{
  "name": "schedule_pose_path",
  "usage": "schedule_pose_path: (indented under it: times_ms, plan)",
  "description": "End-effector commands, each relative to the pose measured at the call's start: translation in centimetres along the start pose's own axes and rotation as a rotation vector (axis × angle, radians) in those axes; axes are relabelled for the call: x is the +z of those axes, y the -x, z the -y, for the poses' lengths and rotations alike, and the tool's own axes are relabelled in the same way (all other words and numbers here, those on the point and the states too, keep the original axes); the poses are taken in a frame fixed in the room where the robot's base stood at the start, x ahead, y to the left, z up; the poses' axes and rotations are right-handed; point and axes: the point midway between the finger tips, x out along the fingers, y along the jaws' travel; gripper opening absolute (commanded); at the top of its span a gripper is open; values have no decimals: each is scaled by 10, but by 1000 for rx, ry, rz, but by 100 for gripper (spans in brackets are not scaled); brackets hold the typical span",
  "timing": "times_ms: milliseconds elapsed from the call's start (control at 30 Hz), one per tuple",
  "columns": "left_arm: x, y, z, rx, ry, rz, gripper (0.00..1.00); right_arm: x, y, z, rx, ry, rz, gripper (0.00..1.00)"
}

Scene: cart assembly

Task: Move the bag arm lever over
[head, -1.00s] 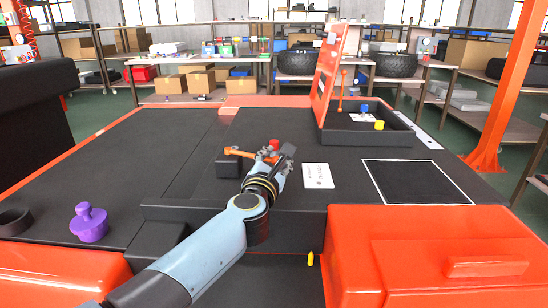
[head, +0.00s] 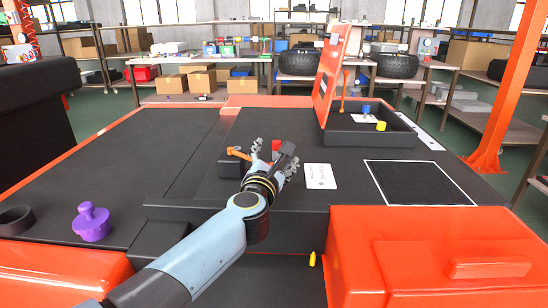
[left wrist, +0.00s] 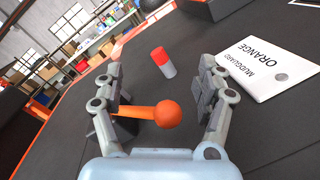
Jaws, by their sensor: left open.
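The orange lever with a round ball end (left wrist: 167,113) lies between the fingers of my left gripper (left wrist: 160,68) in the left wrist view. The fingers are spread, with a gap at the ball's right side. In the head view the lever (head: 238,153) sits low across a black block (head: 230,167), and my left gripper (head: 274,155) is just right of it, open. The gripper partly hides the lever's right end. My right gripper is not in view.
A red-and-grey cylinder (left wrist: 163,62) stands just beyond the fingers. A white label card (head: 321,176) lies to the right. A black tray (head: 368,138) with an upright orange panel stands behind. A purple knobbed piece (head: 91,222) is at left. The tabletop between is mostly clear.

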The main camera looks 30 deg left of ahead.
Motion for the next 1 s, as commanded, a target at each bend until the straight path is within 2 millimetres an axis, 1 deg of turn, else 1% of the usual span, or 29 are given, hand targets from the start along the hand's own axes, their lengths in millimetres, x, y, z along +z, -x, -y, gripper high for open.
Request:
schedule_pose_path:
  times_ms: [167, 267, 367, 467, 600, 700, 833, 900, 1000]
  plan:
    - [0, 0, 0, -1, 0, -1, 73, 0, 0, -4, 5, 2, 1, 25]
    - [-1, 5, 1, -2, 1, -2, 73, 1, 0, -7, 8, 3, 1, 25]
    - [-1, 17, 2, -3, 2, -2, 73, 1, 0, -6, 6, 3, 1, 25]
    - [-2, 38, 1, -3, 1, -3, 73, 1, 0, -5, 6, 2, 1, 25]
    - [-2, 71, 1, -3, 1, -4, 73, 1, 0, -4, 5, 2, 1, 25]
    - [-2, 91, 1, -2, 1, -4, 73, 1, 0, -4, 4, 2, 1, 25]
    - [-1, 110, 1, -1, 2, -2, 73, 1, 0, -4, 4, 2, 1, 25]
    - [-1, 116, 1, -2, 0, -2, 73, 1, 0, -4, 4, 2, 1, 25]
    - [0, 120, 0, 0, 0, 0, 73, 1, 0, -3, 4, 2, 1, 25]
